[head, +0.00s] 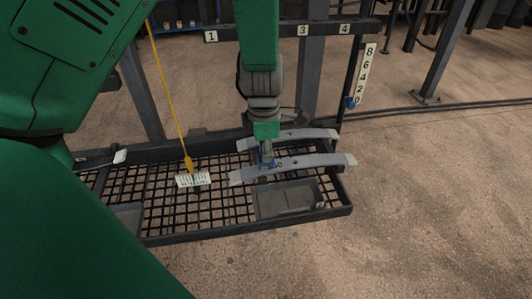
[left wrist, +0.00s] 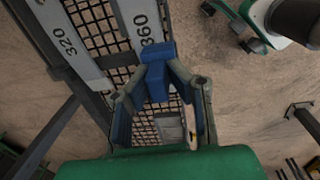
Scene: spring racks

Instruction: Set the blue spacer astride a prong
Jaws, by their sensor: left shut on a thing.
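The blue spacer (left wrist: 155,76) is a small block with a narrow top part, held between the two fingertips of my left gripper (left wrist: 157,88) in the left wrist view. In the head view my left gripper (head: 265,155) hangs down over the mesh rack, beside the grey leaf springs, with a little blue at its tips. The leaf springs marked 320 (left wrist: 70,48) and 360 (left wrist: 146,28) lie beyond the spacer in the left wrist view. I cannot clearly make out a prong. My right gripper is not in view.
The mesh tray (head: 150,239) has a dark rim and holds a grey bin (head: 285,200). A yellow pointer (head: 188,163) hangs over a white scale (head: 193,180). A numbered rail (head: 270,32) and an upright number strip (head: 365,72) stand behind.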

